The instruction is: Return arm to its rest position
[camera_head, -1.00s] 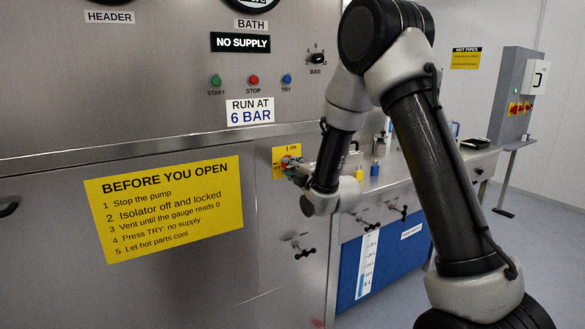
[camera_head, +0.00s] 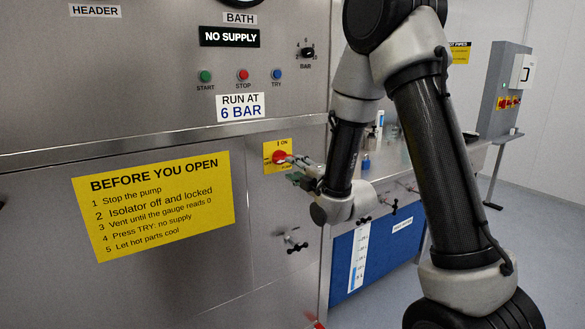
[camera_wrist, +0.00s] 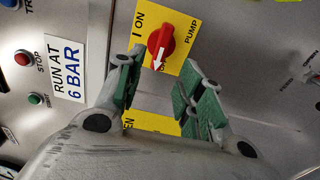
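My gripper (camera_head: 297,170) is in front of the steel panel, just right of the red isolator knob (camera_head: 280,157) on its yellow plate. In the wrist view my gripper (camera_wrist: 158,88) has its two green-padded fingers spread apart with nothing between them. The red isolator knob (camera_wrist: 160,42) shows beyond the fingertips, on the yellow plate marked "I ON" and "PUMP". Its white arrow points down in the wrist view, away from the "I ON" mark. The fingers look clear of the knob. My arm reaches down from the upper right in the head view.
The steel panel carries start, stop and try buttons (camera_head: 243,75) and a yellow instruction sign (camera_head: 155,205). A small black-handled valve (camera_head: 296,241) sticks out below my gripper. A bench (camera_head: 400,170) runs behind my arm. Open floor (camera_head: 540,230) lies at the right.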

